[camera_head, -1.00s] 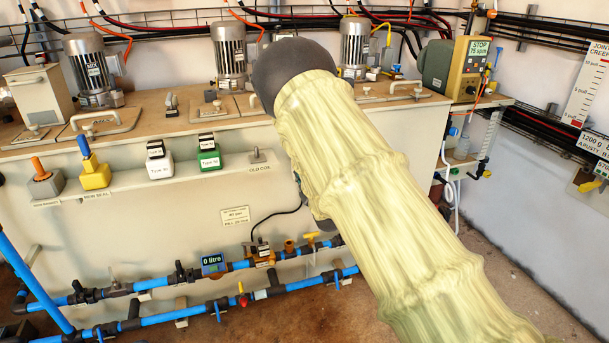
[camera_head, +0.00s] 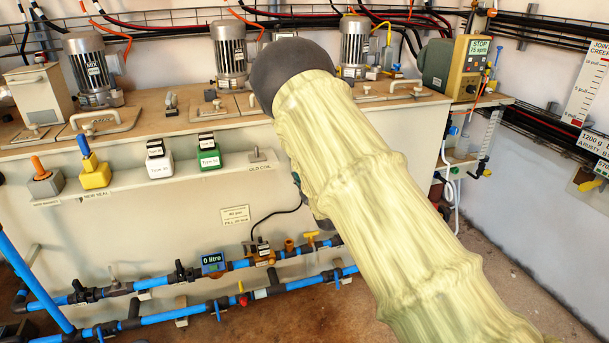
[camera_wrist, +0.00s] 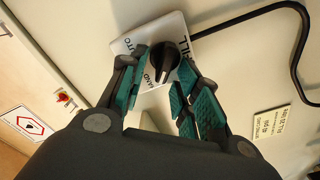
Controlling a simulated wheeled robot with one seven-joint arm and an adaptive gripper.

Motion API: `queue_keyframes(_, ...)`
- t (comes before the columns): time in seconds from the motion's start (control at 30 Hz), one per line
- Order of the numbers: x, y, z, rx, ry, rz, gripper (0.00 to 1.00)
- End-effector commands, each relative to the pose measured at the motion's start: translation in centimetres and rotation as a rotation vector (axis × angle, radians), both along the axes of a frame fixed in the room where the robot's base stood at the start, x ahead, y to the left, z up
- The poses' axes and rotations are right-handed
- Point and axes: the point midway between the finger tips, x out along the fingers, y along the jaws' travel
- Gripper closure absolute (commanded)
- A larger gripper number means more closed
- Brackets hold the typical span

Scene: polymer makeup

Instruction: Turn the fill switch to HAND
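The fill switch is a white plate (camera_wrist: 131,44) with a round black knob (camera_wrist: 164,57) in the wrist view. The word HAND is printed beside the knob, and part of FILL shows at the plate's upper right edge. A pale line marks the knob. My gripper (camera_wrist: 158,73) is open, with one teal-padded finger on each side of the knob. The fingertips are close to it, but I cannot tell whether they touch.
A black cable (camera_wrist: 305,40) runs from near the switch along the panel. A cream tank (camera_head: 150,215) carries motors on top. Blue pipes (camera_head: 165,317) with valves run low in front. A grey-yellow pump unit (camera_head: 468,68) stands at the right.

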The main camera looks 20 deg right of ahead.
Motion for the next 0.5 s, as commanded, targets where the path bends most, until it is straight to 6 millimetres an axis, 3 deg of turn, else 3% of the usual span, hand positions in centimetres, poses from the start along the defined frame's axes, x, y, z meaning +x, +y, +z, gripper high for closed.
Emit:
queue_keyframes(0.23,-1.9,-0.1,-0.1,0.000,0.002,-0.001,0.68)
queue_keyframes(0.5,-6.8,-0.3,-0.1,0.000,0.002,-0.001,0.68)
